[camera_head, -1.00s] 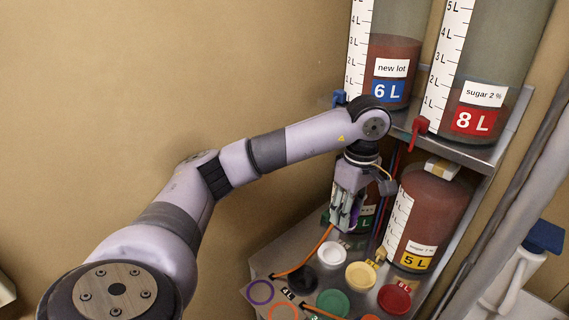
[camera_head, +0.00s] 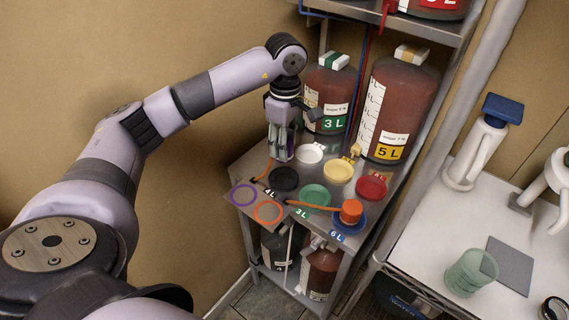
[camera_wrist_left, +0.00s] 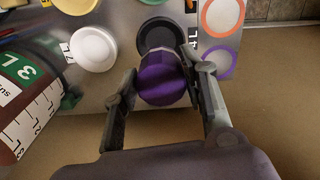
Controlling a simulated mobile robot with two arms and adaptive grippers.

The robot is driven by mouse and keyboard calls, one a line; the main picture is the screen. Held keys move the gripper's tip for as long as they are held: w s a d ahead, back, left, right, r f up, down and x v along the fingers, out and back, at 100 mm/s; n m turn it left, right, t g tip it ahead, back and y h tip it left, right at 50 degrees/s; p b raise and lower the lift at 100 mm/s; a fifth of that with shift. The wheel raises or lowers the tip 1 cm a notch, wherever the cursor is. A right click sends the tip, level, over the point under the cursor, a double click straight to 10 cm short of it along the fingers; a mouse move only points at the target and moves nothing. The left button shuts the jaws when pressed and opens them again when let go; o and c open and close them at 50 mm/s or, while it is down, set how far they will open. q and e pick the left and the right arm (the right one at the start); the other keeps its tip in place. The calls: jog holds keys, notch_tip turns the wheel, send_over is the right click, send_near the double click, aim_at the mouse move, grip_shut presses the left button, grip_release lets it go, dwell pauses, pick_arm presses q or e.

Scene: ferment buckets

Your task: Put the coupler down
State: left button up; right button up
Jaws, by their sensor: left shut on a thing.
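My left gripper (camera_head: 281,152) hangs fingers down over the back left part of the metal shelf. In the left wrist view its two fingers (camera_wrist_left: 163,98) are shut on a round purple coupler (camera_wrist_left: 162,84). The coupler is above the shelf, partly covering the black disc (camera_wrist_left: 158,36). In the head view the coupler is hard to make out behind the fingers. A purple ring mark (camera_head: 232,194) and an orange ring mark (camera_head: 257,213) lie at the shelf's front left corner, with nothing on them. My right gripper is not in view.
White (camera_head: 309,153), yellow (camera_head: 339,171), red (camera_head: 372,188) and green (camera_head: 315,196) discs are on the shelf. An orange coupler (camera_head: 351,209) with a hose stands on a blue disc (camera_head: 349,223). The 3 L bucket (camera_head: 326,95) and 5 L bucket (camera_head: 397,105) stand behind.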

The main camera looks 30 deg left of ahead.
pick_arm(q)
notch_tip(320, 180, down, 5)
jog(key=shift+r+p, duration=0.2)
jog(key=shift+p, duration=0.2)
notch_tip(320, 180, down, 3)
jog(key=shift+f+p, duration=0.2)
jog(key=shift+p, duration=0.3)
jog(key=shift+f, duration=0.2)
jog(key=shift+f, duration=0.1)
jog(key=shift+f, duration=0.15)
jog(key=o, duration=1.3)
jog(key=shift+r, duration=0.2)
